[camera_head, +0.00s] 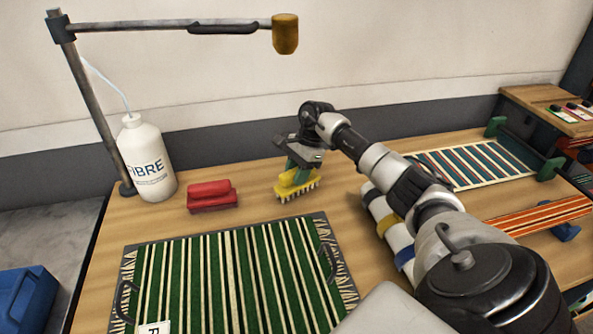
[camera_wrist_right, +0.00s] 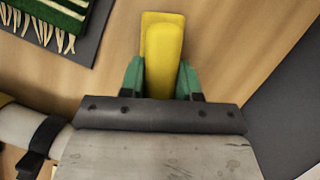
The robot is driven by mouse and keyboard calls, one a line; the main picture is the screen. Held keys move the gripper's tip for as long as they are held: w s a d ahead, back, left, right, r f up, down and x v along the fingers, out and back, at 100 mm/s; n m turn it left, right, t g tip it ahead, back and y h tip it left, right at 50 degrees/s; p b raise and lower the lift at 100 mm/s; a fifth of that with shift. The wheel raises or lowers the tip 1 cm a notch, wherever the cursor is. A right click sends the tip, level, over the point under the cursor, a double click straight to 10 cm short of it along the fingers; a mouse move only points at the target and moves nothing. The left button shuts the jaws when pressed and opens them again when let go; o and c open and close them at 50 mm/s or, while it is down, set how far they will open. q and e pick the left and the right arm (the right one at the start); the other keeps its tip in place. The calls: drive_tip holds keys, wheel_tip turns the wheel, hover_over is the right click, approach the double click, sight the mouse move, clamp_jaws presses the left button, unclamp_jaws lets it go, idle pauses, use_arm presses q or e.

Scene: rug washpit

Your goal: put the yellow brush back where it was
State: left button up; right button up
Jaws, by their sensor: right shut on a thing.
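The yellow brush (camera_head: 296,184) has pale bristles pointing down and is at the back of the wooden table, right of the red brush (camera_head: 212,196). My right gripper (camera_head: 298,170) reaches down from above and is shut on the yellow brush. In the right wrist view the yellow handle (camera_wrist_right: 164,55) sits between the green fingers of the gripper (camera_wrist_right: 162,78). I cannot tell whether the bristles touch the table. My left gripper is not in view.
A green striped rug (camera_head: 225,275) on a dark board lies in front. A white FIBRE bottle (camera_head: 148,160) and a lamp post (camera_head: 90,95) stand at the left. Rolled cloths (camera_head: 380,215) and a striped rug on a frame (camera_head: 480,165) lie to the right.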

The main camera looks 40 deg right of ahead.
drive_tip(key=shift+f, duration=0.1)
drive_tip(key=shift+f, duration=0.1)
drive_tip(key=o, duration=1)
drive_tip(key=shift+o, duration=0.2)
drive_tip(key=shift+r, duration=0.3)
drive_tip(key=b+v, duration=0.2)
drive_tip(key=v, duration=0.9)
drive_tip(key=shift+s+d+r, duration=0.1)
drive_tip(key=shift+d+r, duration=0.05)
drive_tip(key=shift+r, duration=0.2)
